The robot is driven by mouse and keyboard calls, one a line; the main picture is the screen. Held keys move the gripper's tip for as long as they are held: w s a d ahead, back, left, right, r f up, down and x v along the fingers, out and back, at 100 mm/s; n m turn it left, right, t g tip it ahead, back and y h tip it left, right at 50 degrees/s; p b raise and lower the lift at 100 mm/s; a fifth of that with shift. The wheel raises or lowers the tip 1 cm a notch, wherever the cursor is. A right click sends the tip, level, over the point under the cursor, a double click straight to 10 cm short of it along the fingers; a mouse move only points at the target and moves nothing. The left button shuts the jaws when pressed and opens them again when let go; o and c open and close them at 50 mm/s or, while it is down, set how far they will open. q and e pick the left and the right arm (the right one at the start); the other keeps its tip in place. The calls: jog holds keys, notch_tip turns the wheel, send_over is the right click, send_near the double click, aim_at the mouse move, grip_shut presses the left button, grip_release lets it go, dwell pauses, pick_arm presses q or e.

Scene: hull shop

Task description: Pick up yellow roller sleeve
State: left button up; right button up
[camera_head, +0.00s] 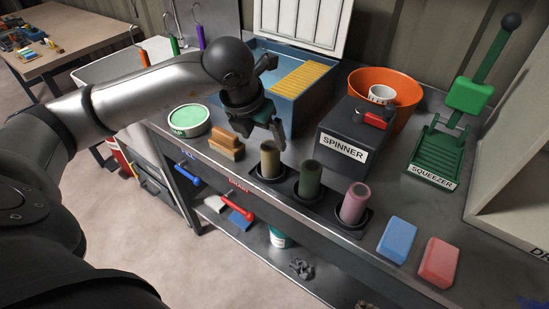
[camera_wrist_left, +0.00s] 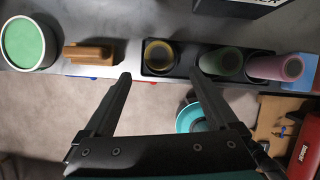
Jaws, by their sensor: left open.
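The yellow roller sleeve (camera_head: 269,160) stands upright in the leftmost cup of a dark holder (camera_head: 322,207) along the bench's front edge. A green sleeve (camera_head: 310,178) and a pink sleeve (camera_head: 355,202) stand in the other cups. My left gripper (camera_head: 267,138) is open and empty, above and close to the yellow sleeve. In the left wrist view the yellow sleeve (camera_wrist_left: 159,54) appears ahead of the gap between the two fingers (camera_wrist_left: 160,78), apart from both. My right gripper is not in view.
A wooden brush (camera_head: 227,146) and a green-topped tub (camera_head: 189,120) lie left of the holder. The spinner box (camera_head: 342,135) stands behind it, with a blue tray (camera_head: 258,103) farther back. Blue (camera_head: 397,239) and red (camera_head: 439,262) blocks lie to the right.

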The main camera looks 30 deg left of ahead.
aim_at(268, 149)
pick_arm(q)
jog(key=x, duration=0.5)
jog(key=shift+d+f, duration=0.1)
jog(key=shift+f, duration=0.05)
jog(key=shift+x, duration=2.75)
jog(key=shift+s, duration=0.1)
jog(key=c, duration=1.4)
jog(key=shift+c, duration=0.2)
